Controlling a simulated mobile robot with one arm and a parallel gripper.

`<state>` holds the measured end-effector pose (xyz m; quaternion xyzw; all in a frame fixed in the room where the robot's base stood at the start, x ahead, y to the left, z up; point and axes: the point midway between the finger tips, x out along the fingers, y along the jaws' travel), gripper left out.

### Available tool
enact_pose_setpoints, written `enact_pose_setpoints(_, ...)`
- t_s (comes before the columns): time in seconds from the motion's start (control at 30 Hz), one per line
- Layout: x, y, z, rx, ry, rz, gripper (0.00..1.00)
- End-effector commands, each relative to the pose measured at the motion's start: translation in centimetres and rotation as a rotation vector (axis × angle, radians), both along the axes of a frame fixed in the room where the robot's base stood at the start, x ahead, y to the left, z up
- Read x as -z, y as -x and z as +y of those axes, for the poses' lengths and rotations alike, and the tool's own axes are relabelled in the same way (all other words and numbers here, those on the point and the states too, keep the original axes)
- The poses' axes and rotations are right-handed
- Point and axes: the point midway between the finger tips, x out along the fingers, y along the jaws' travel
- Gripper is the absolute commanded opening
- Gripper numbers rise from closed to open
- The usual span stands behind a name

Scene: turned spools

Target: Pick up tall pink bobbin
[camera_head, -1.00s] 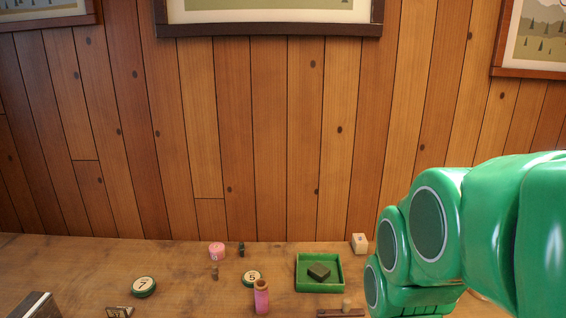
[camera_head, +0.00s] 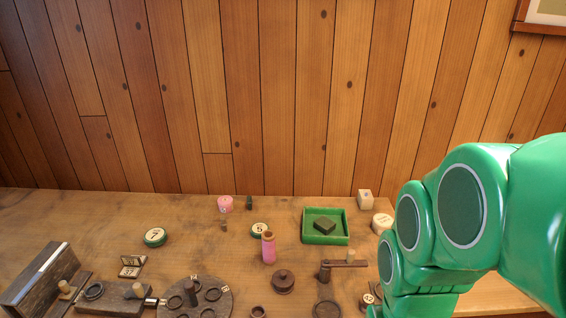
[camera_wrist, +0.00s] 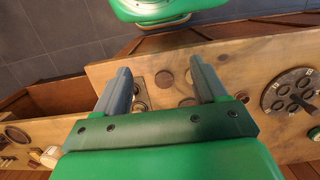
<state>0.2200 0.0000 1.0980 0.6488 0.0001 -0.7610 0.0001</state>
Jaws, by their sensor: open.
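The tall pink bobbin (camera_head: 268,248) stands upright on the wooden table in the head view, left of the green tray. Its body is pink with a wooden-coloured top. It is not clearly seen in the wrist view. My gripper (camera_wrist: 160,84) shows in the wrist view with its two grey-blue fingers apart and nothing between them. It is away from the bobbin. In the head view my green arm fills the right side and the fingers are hidden.
A green tray (camera_head: 309,238) with a dark green block (camera_head: 324,224) lies right of the bobbin. A dark lidded pot (camera_head: 283,281) and a wooden crank (camera_head: 342,264) are nearby. A short pink spool (camera_head: 225,204) stands behind. A round dark plate (camera_head: 215,304) lies at front left.

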Motion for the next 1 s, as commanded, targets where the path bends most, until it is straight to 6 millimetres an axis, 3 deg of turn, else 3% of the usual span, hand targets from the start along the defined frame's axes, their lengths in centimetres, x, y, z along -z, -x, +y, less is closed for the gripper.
enact_pose_setpoints(0.37, -4.9, -0.4, 0.2, -0.016, -0.011, -0.004, 0.72)
enact_pose_setpoints(0.77, -5.3, -5.4, 4.9, -0.327, -0.216, -0.042, 0.72)
enact_pose_setpoints(1.0, -6.3, -10.5, 9.2, -0.602, -0.425, -0.125, 0.72)
